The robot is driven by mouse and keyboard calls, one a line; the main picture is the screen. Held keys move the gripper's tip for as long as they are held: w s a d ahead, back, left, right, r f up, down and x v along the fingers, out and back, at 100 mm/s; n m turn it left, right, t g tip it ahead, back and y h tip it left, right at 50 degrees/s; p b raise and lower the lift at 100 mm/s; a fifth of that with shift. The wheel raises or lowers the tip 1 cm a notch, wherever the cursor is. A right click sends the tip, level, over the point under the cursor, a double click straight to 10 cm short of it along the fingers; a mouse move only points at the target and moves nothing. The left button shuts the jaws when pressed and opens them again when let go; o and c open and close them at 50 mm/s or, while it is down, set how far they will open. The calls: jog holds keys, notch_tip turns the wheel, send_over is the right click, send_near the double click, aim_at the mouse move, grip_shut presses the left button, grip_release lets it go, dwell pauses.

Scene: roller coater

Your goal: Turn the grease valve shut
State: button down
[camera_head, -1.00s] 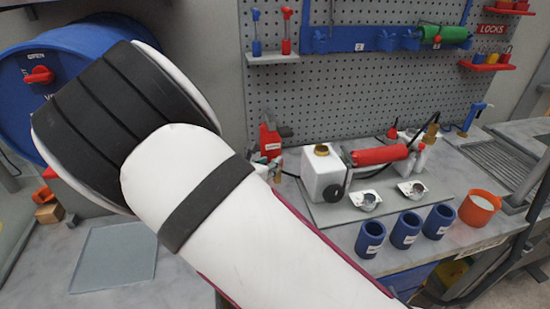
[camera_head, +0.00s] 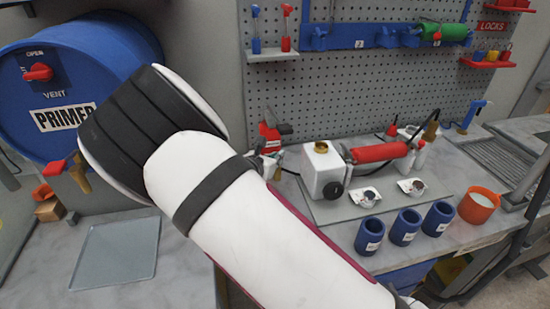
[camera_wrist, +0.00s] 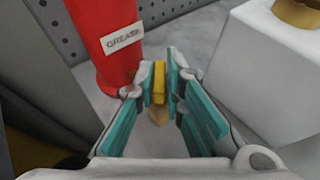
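The red grease container (camera_wrist: 108,45), labelled GREASE, stands upright at the upper left of the wrist view. It also shows in the head view (camera_head: 268,138), behind my arm. A small yellow valve handle (camera_wrist: 159,82) shows beside its base, with a tan part (camera_wrist: 158,115) below it. My gripper (camera_wrist: 159,88) has its teal-padded fingers apart, one on each side of the yellow handle. I cannot tell whether either pad touches it. In the head view my arm hides most of the gripper and the valve.
A white box with a brass cap (camera_wrist: 265,75) stands close to the right of my gripper. Blue cups (camera_head: 404,228) and an orange mug (camera_head: 478,205) stand farther right. A blue PRIMER drum (camera_head: 75,95) with a red vent knob (camera_head: 37,72) is at the left, above a grey tray (camera_head: 115,255).

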jog(key=shift+w+a+m+g+h+b, duration=0.15)
jog(key=shift+m+g+h+b, duration=0.15)
jog(key=shift+m+h+b, duration=0.15)
jog(key=shift+w+a+f+m+g+h+b, duration=0.1)
jog(key=shift+a+f+m+g+h+b, duration=0.05)
jog(key=shift+m+g+h+b, duration=0.6)
jog(key=m+g+h+b, duration=0.2)
jog(key=b, duration=0.1)
jog(key=shift+w+f+m, duration=0.1)
jog(key=shift+w+m, duration=0.05)
jog(key=shift+m, duration=0.25)
jog(key=m+g+h+b, duration=0.1)
jog(key=m+g+b, duration=0.2)
jog(key=b, duration=0.1)
jog(key=shift+w+a+h, duration=0.1)
jog(key=shift+a+h, duration=0.05)
jog(key=shift+h, duration=0.25)
jog(key=shift+m+g+h+b, duration=0.3)
jog(key=shift+m+g+b, duration=0.7)
jog(key=shift+b, duration=0.4)
jog(key=shift+r, duration=0.25)
jog(key=c, duration=1.7)
grip_release()
